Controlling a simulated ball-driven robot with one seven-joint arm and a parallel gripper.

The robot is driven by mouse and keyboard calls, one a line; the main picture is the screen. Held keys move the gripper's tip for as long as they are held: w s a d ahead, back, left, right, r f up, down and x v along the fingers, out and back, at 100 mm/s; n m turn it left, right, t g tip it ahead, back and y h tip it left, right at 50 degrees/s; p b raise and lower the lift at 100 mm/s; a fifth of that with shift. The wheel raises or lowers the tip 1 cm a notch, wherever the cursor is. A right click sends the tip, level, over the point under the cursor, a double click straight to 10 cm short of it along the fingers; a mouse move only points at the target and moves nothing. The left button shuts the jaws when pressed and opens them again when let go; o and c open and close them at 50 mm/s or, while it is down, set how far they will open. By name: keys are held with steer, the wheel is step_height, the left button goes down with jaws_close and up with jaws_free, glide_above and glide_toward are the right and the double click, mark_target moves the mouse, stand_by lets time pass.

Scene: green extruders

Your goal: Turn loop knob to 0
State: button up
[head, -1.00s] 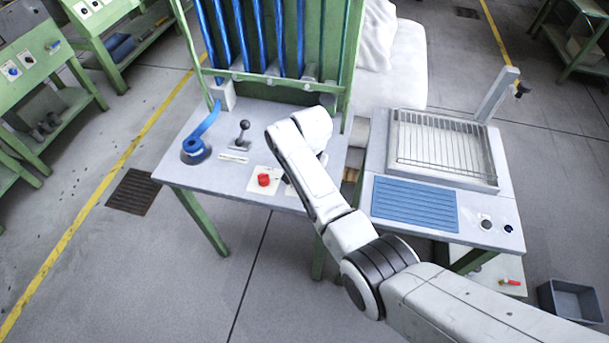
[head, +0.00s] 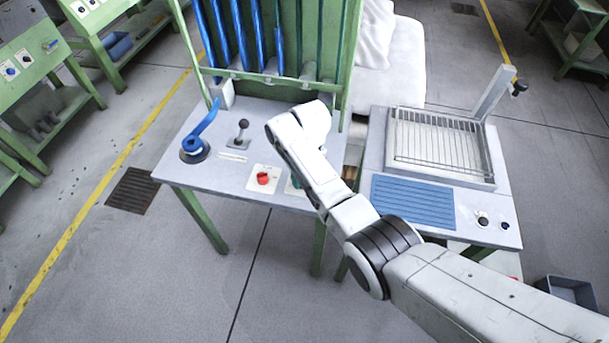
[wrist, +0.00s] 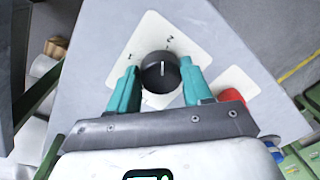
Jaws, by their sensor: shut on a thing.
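A round black knob (wrist: 161,70) with a white pointer line sits on a white label plate (wrist: 195,45) in the wrist view. The plate carries a 1 to the upper left and a 2 above; the line points nearly straight up, closer to the 2. The word loop cannot be read, and no 0 is visible. My gripper (wrist: 159,66) has its teal fingers on both sides of this knob and is shut on it. In the head view the arm hides the knob; a teal fingertip shows by the table's front.
A red knob (head: 263,178) stands on its own plate left of my gripper; in the wrist view it is close beside the right finger. A machine with a wire rack (head: 440,141) is to the right.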

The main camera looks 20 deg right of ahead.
steer(key=n, duration=0.7)
steer(key=shift+w+d+b, duration=0.1)
steer(key=shift+w+b, duration=0.05)
steer(key=shift+b, duration=0.2)
steer(key=n, duration=0.4)
steer(key=shift+w+g, duration=0.1)
steer(key=shift+g, duration=0.2)
steer(key=n, duration=0.3)
steer(key=shift+n+h+b, duration=0.3)
steer(key=shift+h, duration=0.1)
steer(key=n, duration=0.3)
steer(key=shift+n, duration=0.3)
steer(key=n, duration=0.3)
steer(key=shift+w+n, duration=0.1)
steer(key=shift+n, duration=0.3)
steer(key=n, duration=0.3)
steer(key=shift+a+r+h, duration=0.1)
steer(key=shift+a+h, duration=0.1)
steer(key=shift+h, duration=0.1)
steer(key=shift+n, duration=1.9)
